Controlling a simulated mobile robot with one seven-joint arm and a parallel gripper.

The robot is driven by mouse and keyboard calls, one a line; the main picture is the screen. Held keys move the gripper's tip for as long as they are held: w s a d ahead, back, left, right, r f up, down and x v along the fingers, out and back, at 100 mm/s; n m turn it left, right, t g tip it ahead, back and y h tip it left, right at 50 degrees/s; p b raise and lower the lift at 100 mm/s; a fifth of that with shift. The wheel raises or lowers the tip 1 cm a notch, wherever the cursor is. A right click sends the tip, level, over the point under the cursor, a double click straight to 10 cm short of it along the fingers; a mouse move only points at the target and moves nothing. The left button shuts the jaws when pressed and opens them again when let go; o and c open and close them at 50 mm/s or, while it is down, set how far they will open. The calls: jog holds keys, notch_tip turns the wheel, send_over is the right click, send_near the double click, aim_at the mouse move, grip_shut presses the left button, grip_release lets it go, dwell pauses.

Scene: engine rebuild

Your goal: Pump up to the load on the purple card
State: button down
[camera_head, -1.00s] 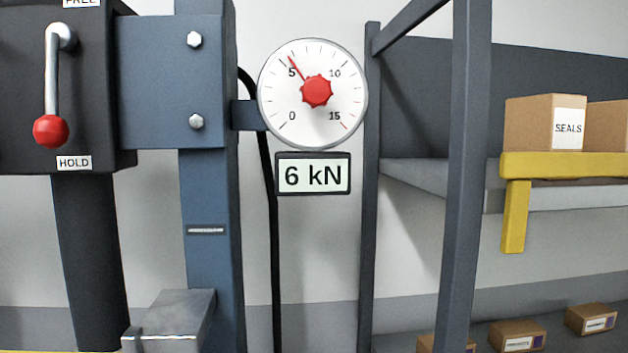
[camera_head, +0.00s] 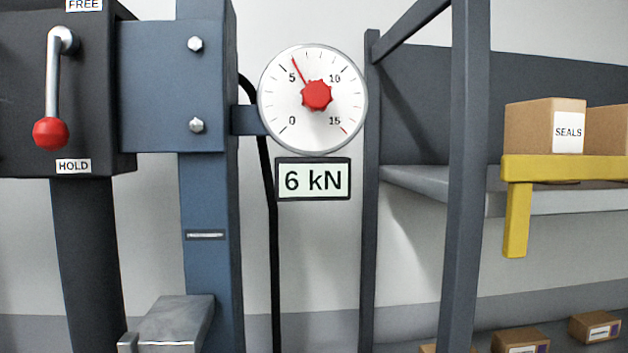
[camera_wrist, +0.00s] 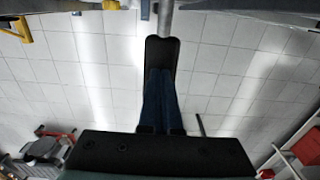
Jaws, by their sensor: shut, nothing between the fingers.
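The round gauge (camera_head: 335,120) has a red needle standing just past 5, and the readout (camera_head: 313,179) below it says 6 kN. The valve lever (camera_head: 52,95), with a red ball, hangs down toward the HOLD label (camera_head: 73,166). In the wrist view my gripper (camera_wrist: 162,72) is shut and empty, its dark blue fingers pointing up the picture. Its tips lie against or just over a black grip (camera_wrist: 161,47) on a grey rod (camera_wrist: 166,18), which looks like the pump handle. I cannot tell whether they touch. I see no purple card.
A blue press post (camera_head: 208,270) carries a grey block (camera_head: 175,325). A dark rack upright (camera_head: 465,180) stands to the right. A SEALS box (camera_head: 545,125) sits on a yellow-edged shelf (camera_head: 580,168), with small boxes below. The pale tiled floor (camera_wrist: 240,90) looks open.

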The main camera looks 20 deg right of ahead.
jog(key=shift+f, duration=0.15)
jog(key=shift+f+b, duration=0.95)
jog(key=shift+f, duration=0.25)
dwell(0.5)
jog(key=shift+f+b, duration=0.95)
dwell(0.5)
jog(key=shift+f+b, duration=0.9)
jog(key=shift+f, duration=0.2)
dwell(0.4)
jog(key=shift+s+f+b, duration=0.1)
jog(key=shift+f+b, duration=0.8)
jog(key=shift+f, duration=0.3)
dwell(0.4)
